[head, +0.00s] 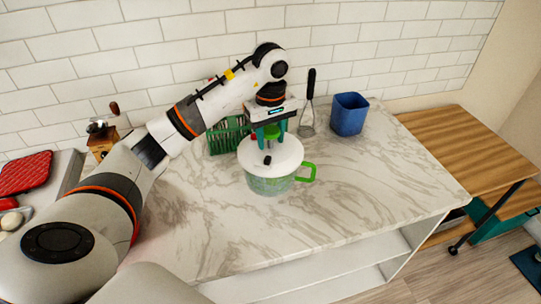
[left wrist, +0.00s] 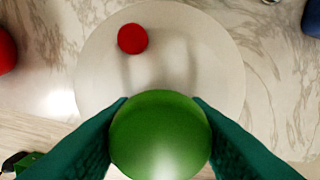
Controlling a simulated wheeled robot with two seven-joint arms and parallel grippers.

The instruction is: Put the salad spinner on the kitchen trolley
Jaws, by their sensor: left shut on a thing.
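The salad spinner (head: 270,185) has a clear bowl with a green side handle, a white lid and a green knob on top. It is upright over the marble counter; I cannot tell whether its base touches the counter. My left gripper (head: 271,134) points down from above and is shut on the green knob. In the left wrist view the knob (left wrist: 160,138) sits between the two teal fingers, above the white lid (left wrist: 215,70) with its red button. The kitchen trolley (head: 455,140) has a wooden top and stands right of the counter. My right gripper is not in view.
On the marble counter (head: 370,200), a green rack (head: 226,138), a whisk (head: 307,118) and a blue container (head: 349,114) stand near the tiled wall. A coffee grinder (head: 101,139) is at left. The trolley's visible top is clear.

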